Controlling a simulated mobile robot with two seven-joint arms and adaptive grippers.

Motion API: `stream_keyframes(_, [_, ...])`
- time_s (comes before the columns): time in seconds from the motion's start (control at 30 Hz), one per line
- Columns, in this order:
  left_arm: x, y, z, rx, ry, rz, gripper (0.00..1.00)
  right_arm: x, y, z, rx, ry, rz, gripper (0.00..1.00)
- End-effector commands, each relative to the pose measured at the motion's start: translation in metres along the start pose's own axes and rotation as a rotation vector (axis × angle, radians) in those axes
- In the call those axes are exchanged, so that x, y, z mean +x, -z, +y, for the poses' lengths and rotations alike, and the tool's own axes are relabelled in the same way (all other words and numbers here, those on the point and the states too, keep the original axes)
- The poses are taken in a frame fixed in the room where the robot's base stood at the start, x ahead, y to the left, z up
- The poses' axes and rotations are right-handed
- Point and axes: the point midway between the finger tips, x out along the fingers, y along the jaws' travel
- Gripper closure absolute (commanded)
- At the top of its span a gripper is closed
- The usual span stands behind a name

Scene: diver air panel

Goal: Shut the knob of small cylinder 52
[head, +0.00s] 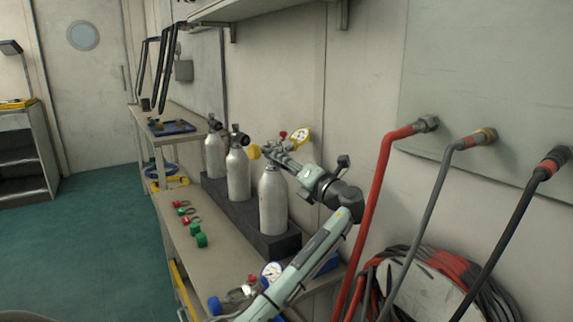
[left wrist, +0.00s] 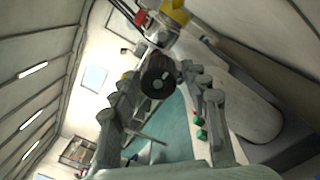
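Three pale small cylinders stand in a row on a dark rack; I cannot read a number 52 on any. The nearest cylinder (head: 273,203) has its valve top largely hidden behind my left gripper (head: 278,153). In the left wrist view, a black round knob (left wrist: 157,76) lies ahead between the spread fingers of my left gripper (left wrist: 160,92). The fingers look open; I cannot tell whether they touch the knob. A pale cylinder body (left wrist: 235,100) runs along the right of that view. My right gripper is not in view.
The other two cylinders (head: 238,175) (head: 215,154) stand behind on the rack (head: 281,243). Green caps (head: 201,240) and a gauged regulator (head: 271,271) lie on the bench. Red, grey and black hoses (head: 376,205) hang at right.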

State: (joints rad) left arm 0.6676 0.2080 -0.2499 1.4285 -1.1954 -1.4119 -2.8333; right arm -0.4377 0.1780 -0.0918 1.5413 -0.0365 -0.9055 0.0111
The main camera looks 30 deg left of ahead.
Motion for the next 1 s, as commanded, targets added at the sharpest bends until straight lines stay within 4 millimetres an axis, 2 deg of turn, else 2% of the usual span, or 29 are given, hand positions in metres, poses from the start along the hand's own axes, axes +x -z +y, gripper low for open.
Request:
stream_keyframes(0.33, [-0.001, -0.001, 0.0, -0.002, 0.0, -0.001, 0.44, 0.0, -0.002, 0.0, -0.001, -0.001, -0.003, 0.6])
stream_keyframes(0.47, [-0.011, -0.001, -0.001, -0.002, 0.002, -0.002, 0.44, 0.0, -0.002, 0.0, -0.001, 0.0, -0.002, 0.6])
stream_keyframes(0.8, [-0.08, 0.0, -0.001, -0.002, 0.004, -0.002, 0.44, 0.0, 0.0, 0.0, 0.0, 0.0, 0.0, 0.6])
stream_keyframes(1.0, [-0.11, 0.0, 0.0, -0.002, 0.002, -0.001, 0.44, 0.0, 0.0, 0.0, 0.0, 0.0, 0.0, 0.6])
